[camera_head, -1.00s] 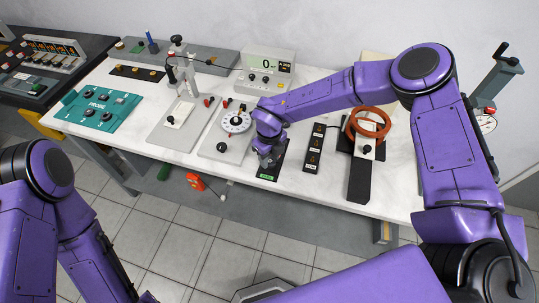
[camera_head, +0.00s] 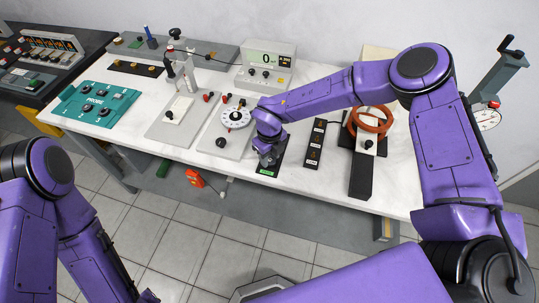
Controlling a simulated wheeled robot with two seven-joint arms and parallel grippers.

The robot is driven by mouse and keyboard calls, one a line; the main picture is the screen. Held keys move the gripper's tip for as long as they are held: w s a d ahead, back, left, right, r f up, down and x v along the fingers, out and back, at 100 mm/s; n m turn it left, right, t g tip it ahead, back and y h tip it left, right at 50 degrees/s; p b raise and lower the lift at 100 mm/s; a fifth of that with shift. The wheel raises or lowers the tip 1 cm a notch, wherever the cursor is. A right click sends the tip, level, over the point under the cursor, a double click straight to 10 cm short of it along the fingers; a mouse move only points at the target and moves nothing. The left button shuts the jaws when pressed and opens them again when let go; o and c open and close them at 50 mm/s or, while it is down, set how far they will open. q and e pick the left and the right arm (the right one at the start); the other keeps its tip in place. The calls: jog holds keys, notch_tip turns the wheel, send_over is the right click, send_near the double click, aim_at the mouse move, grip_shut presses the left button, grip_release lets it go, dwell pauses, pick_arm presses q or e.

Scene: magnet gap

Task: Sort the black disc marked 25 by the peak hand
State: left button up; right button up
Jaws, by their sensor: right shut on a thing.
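My right gripper (camera_head: 268,160) points down over a black plate with a green label (camera_head: 267,171) at the front of the bench. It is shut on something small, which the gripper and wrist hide. I cannot make out a black disc marked 25. A white round dial (camera_head: 236,117) on a grey plate stands just left of my right gripper. I cannot make out a peak hand. My left arm is at the lower left, with its gripper out of sight.
A teal PROBE panel (camera_head: 97,103) and a white lever fixture (camera_head: 182,75) stand to the left.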

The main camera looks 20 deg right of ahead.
jog(key=shift+f, duration=0.1)
jog(key=o, duration=1.2)
jog(key=shift+c, duration=0.2)
jog(key=c, duration=0.5)
jog(key=shift+r+p, duration=1.7)
jog(key=shift+r, duration=0.6)
jog(key=o, duration=0.5)
jog(key=shift+f, duration=0.1)
jog(key=shift+o, duration=0.2)
